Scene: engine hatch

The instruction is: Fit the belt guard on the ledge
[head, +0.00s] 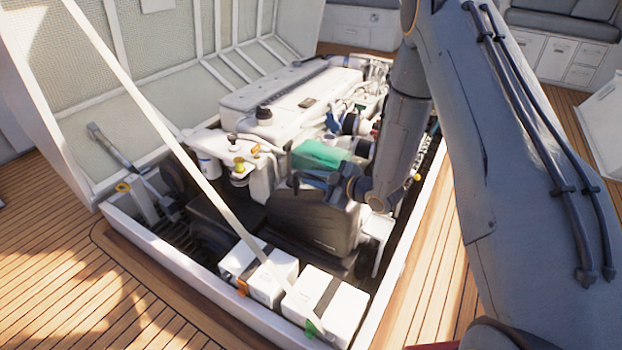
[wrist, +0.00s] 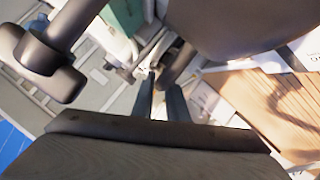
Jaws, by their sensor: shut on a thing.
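The belt guard (head: 312,222) is a dark grey, box-like cover at the near end of the engine in the head view. My gripper (head: 338,186) is at its upper right edge and is shut on it. In the wrist view the two dark fingers (wrist: 160,108) meet the guard's edge, and its broad dark face (wrist: 150,155) fills the bottom. The guard looks roughly upright. I cannot make out the ledge, and I cannot tell whether the guard touches it.
The white engine (head: 285,100) stands behind. A green block (head: 320,153) is just behind the guard. Two white boxes with dark straps, left (head: 240,268) and right (head: 342,300), sit in front. A white strut (head: 150,115) crosses the hatch on the left. Wooden deck surrounds it.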

